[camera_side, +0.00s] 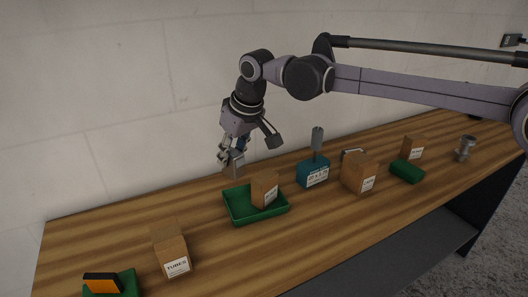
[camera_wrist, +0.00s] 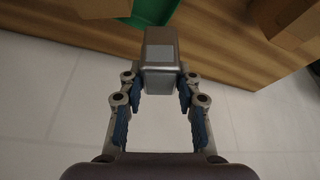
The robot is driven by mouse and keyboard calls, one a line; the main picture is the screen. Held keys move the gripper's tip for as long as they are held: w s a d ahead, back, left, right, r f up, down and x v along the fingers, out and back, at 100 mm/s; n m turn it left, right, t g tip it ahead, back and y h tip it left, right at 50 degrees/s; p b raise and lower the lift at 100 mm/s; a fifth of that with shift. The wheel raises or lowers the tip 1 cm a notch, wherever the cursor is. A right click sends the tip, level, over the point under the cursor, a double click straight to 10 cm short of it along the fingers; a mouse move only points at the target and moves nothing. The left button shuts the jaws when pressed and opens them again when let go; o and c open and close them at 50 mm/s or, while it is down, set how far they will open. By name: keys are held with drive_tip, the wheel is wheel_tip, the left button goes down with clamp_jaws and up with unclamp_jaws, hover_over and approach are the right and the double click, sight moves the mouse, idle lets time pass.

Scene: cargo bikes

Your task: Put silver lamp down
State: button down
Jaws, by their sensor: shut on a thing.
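The silver lamp (camera_wrist: 160,52) is a smooth grey block-like body with rounded edges, between my gripper's fingertips in the wrist view. My gripper (camera_wrist: 160,78) is shut on it; its lower part lies beyond the fingers. In the side view my gripper (camera_side: 231,158) points down near the wall, just behind the left back corner of a green tray (camera_side: 231,212). The lamp (camera_side: 238,168) shows there as a small grey piece below the fingers. I cannot tell whether it touches the table.
A brown carton (camera_side: 264,188) stands in the green tray. To the right are a teal box (camera_side: 312,174) with a grey upright piece, more cartons (camera_side: 358,174), a green box (camera_side: 407,171) and a silver cylinder (camera_side: 464,148). The wall is close behind.

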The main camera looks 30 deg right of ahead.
drive_tip(key=s+d+n+g+y, duration=0.15)
drive_tip(key=s+d+n, duration=0.3)
drive_tip(key=s, duration=0.85)
drive_tip(key=shift+n+t, duration=0.25)
drive_tip(key=shift+s+a+f, duration=0.3)
drive_tip(key=shift+a+f, duration=1.65)
drive_tip(key=shift+s+a+f, duration=0.35)
drive_tip(key=shift+a+f, duration=1.55)
drive_tip(key=shift+s+a+f, duration=0.3)
drive_tip(key=shift+a+f, duration=1.65)
drive_tip(key=shift+f, duration=0.1)
drive_tip(key=c, duration=0.9)
unclamp_jaws()
drive_tip(key=shift+c, duration=0.2)
